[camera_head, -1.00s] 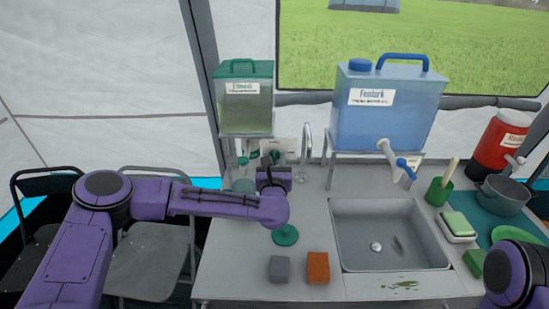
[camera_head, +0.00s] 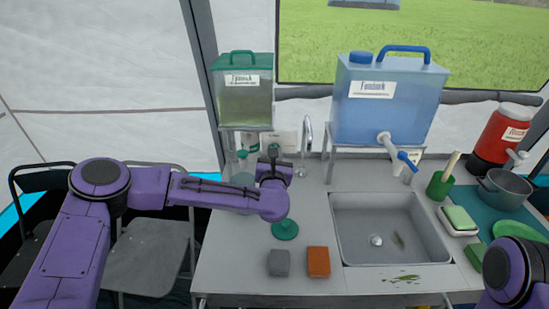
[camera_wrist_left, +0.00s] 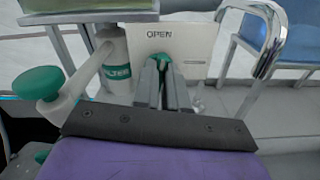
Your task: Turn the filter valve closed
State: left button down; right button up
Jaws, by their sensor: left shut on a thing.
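The white filter body (camera_wrist_left: 114,62) with its green label stands under the green-lidded tank (camera_head: 246,100). Behind my fingers is a white card (camera_wrist_left: 190,45) marked OPEN at its top. My left gripper (camera_wrist_left: 163,75) is shut on a green valve handle (camera_wrist_left: 161,58) in front of this card; the fingers hide most of it. In the head view my left gripper (camera_head: 272,158) reaches up to the card from below. A green knob (camera_wrist_left: 38,82) on a white arm sticks out left of the filter body. My right gripper is not in view.
A curved metal faucet (camera_head: 307,135) stands close right of the gripper, behind the sink (camera_head: 390,235). A green disc-based item (camera_head: 285,230), a grey block (camera_head: 279,263) and an orange block (camera_head: 318,262) are on the counter. The blue tank (camera_head: 388,110) stands on a rack at right.

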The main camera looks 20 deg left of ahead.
pick_arm(q)
jog(key=shift+d+f+m+b, duration=0.15)
jog(key=shift+m+b, duration=0.65)
jog(key=shift+m, duration=3.15)
jog(key=shift+d+f+m+b, duration=0.15)
jog(key=shift+m+b, duration=0.6)
jog(key=shift+m, duration=3.2)
jog(key=shift+a, duration=0.1)
jog(key=c, duration=1.2)
grip_release()
jog(key=b+v, duration=0.3)
jog(key=v, duration=0.7)
jog(key=shift+s, duration=0.3)
